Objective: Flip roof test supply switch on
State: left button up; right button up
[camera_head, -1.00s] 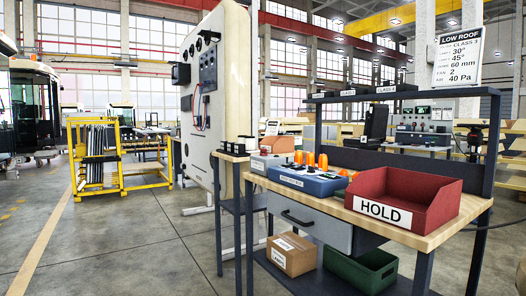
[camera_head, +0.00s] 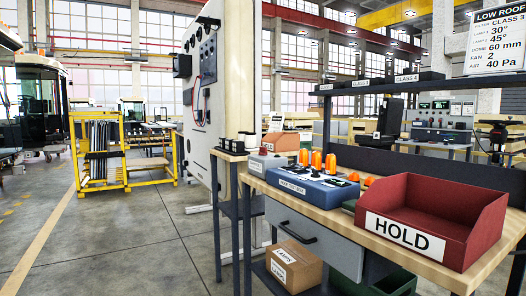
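Neither of my grippers is in the head view. A blue box (camera_head: 300,187) with a white label and small black controls on top sits on the wooden bench. A tall cream roof panel (camera_head: 228,108) stands upright behind, with black fittings, a dark control plate (camera_head: 208,68) and red and blue wires. I cannot tell which control is the roof test supply switch, or its position; the labels are too small to read.
A red HOLD bin (camera_head: 435,215) stands on the bench's (camera_head: 352,220) right. Orange lamps (camera_head: 316,160) stand behind the blue box. A cardboard box (camera_head: 293,266) and green bin (camera_head: 372,284) are below. A yellow rack (camera_head: 98,150) stands left. Floor (camera_head: 120,245) at front left is clear.

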aim_at(263, 150)
jog(key=i+j+z, duration=0.15)
jog(key=z, duration=0.75)
jog(key=i+j+z, duration=0.25)
jog(key=j+z, duration=0.2)
jog(key=j, duration=0.3)
jog(key=i+j+z, duration=0.25)
jog(key=j, duration=0.2)
jog(key=j+z, duration=0.2)
jog(key=j, duration=0.7)
jog(key=i+j, duration=0.15)
jog(key=j, duration=0.9)
jog(key=i+z, duration=0.05)
